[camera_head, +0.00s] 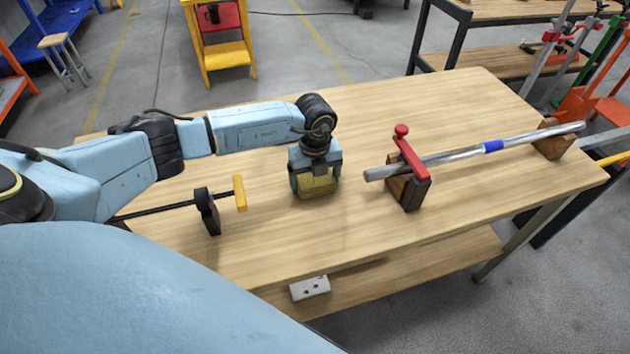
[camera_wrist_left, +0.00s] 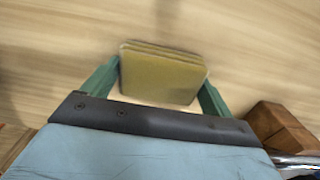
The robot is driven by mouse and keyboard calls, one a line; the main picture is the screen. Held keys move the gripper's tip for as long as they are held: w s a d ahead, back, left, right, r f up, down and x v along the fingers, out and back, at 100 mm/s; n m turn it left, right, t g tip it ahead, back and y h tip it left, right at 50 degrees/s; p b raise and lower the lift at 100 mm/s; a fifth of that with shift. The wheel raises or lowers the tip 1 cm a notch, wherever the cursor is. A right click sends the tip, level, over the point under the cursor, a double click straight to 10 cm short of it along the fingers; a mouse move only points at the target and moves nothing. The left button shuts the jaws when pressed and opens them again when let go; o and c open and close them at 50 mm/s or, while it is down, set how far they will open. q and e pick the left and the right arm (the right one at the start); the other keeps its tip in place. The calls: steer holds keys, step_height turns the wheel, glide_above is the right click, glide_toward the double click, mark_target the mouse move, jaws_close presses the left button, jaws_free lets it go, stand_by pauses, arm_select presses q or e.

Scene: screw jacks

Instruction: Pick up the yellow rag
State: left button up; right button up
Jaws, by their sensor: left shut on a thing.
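The yellow rag (camera_head: 318,186) is a folded, layered, dull yellow pad. In the head view it shows below my left gripper (camera_head: 315,185), over the middle of the wooden table. In the left wrist view the rag (camera_wrist_left: 162,75) sits between the two green fingers of my left gripper (camera_wrist_left: 160,85), which are shut on it. I cannot tell for sure whether the rag touches the table or is a little above it. My right gripper is not in view.
A metal bar (camera_head: 460,155) with a blue band rests on wooden blocks at the right, held by a red-topped clamp (camera_head: 408,160). A black clamp with a yellow handle (camera_head: 240,193) is left of my gripper. The back of the table (camera_head: 400,100) is clear.

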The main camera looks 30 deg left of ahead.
arm_select(q)
step_height(320, 180, up, 10)
steer(key=shift+r+p, duration=0.1)
steer(key=shift+p, duration=0.35)
